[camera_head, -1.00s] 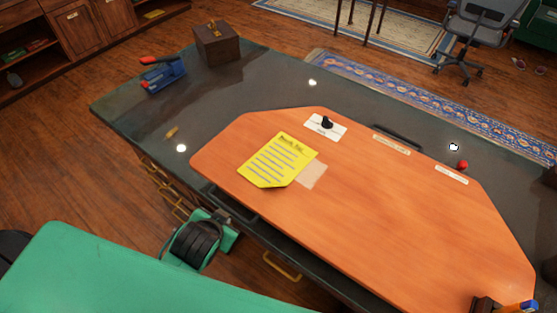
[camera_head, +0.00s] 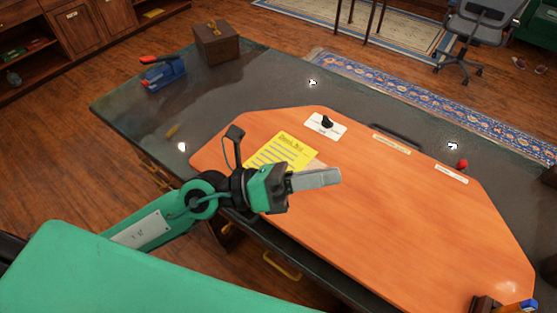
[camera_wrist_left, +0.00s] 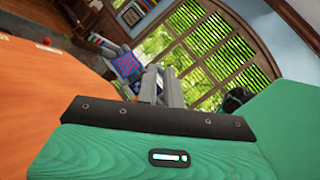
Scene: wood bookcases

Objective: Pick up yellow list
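The yellow list (camera_head: 288,147) is a sheet with a heading and written lines, lying on the orange desk board. My left arm and gripper cover its lower part. My left gripper (camera_head: 328,178) is above the board, just in front of the list and to its right, with its grey fingers pointing right. In the left wrist view the fingers (camera_wrist_left: 166,86) sit close together with nothing visible between them; they look shut and empty. My right gripper is not in view.
The board (camera_head: 420,220) also holds a white card (camera_head: 325,126) with a black knob, label strips and a red button (camera_head: 462,164). A wooden box (camera_head: 215,42) and a blue tool (camera_head: 163,74) stand at the desk's far left. The board's right half is mostly clear.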

